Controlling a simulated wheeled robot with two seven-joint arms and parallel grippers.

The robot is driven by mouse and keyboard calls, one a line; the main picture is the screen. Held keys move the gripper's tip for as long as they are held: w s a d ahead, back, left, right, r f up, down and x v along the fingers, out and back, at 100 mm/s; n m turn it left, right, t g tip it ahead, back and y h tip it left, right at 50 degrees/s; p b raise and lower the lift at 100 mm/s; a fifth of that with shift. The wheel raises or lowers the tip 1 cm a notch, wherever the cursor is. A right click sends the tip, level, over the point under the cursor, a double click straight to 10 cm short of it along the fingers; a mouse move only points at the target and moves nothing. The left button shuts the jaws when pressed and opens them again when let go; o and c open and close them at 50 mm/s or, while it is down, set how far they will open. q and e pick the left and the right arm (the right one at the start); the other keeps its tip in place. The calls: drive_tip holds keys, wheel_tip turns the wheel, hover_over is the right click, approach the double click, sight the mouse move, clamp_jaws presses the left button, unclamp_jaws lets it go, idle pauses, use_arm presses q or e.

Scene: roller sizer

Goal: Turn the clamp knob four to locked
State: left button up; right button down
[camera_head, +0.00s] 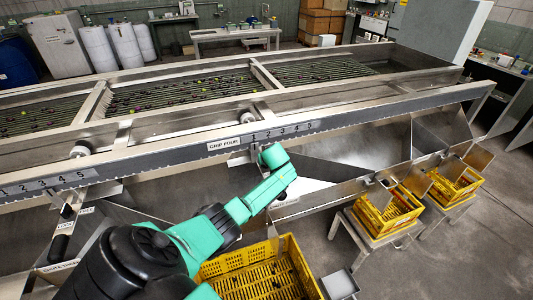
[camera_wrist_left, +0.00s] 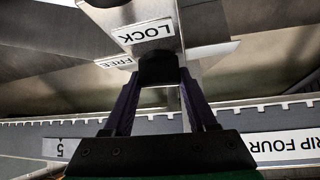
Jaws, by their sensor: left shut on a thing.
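In the left wrist view a dark clamp knob (camera_wrist_left: 158,69) sits at the lower end of a metal plate. My left gripper (camera_wrist_left: 158,78) has its two fingertips against the knob's sides, shut on it. A LOCK label (camera_wrist_left: 146,31) and a FREE label (camera_wrist_left: 116,62) are by the knob, both appearing upside down; I cannot tell which one the knob points to. In the head view the GRIP FOUR label (camera_head: 232,143) is on the rail, and my green left arm ends just right of it; the gripper and knob are hidden there. My right gripper is not in view.
A long metal rail (camera_head: 160,158) with numbered scales runs across the sizer, close to my arm. Sloping metal chutes (camera_head: 350,145) lie beyond and right of my wrist. A yellow crate (camera_head: 245,262) is below my arm, with more yellow crates (camera_head: 385,215) on stands at right.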

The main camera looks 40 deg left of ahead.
use_arm(q)
drive_tip(key=m+p, duration=0.1)
drive_tip(key=m+t+h+p, duration=0.1)
drive_tip(key=shift+r+m, duration=0.25)
drive_tip(key=shift+m, duration=0.05)
drive_tip(key=shift+m+t+h+p, duration=0.6)
drive_tip(key=shift+m+h+p, duration=0.2)
drive_tip(key=shift+m, duration=0.1)
drive_tip(key=shift+f+m+h, duration=0.1)
drive_tip(key=shift+m+h, duration=0.2)
drive_tip(key=shift+m, duration=0.2)
drive_tip(key=shift+a+f+m+t+h, duration=0.15)
drive_tip(key=shift+m+t+h, duration=0.25)
drive_tip(key=shift+m+h, duration=0.3)
drive_tip(key=m+h+b, duration=0.2)
drive_tip(key=b, duration=0.3)
drive_tip(key=m+h+b, duration=0.2)
drive_tip(key=m+b, duration=0.1)
drive_tip(key=b, duration=0.3)
drive_tip(key=m+h+b, duration=0.2)
drive_tip(key=m+b, duration=0.1)
drive_tip(key=b, duration=0.3)
drive_tip(key=shift+f, duration=0.3)
drive_tip(key=shift+d+r+m+g+h+b, duration=0.25)
drive_tip(key=shift+m+b, duration=0.35)
drive_tip(key=shift+b, duration=0.3)
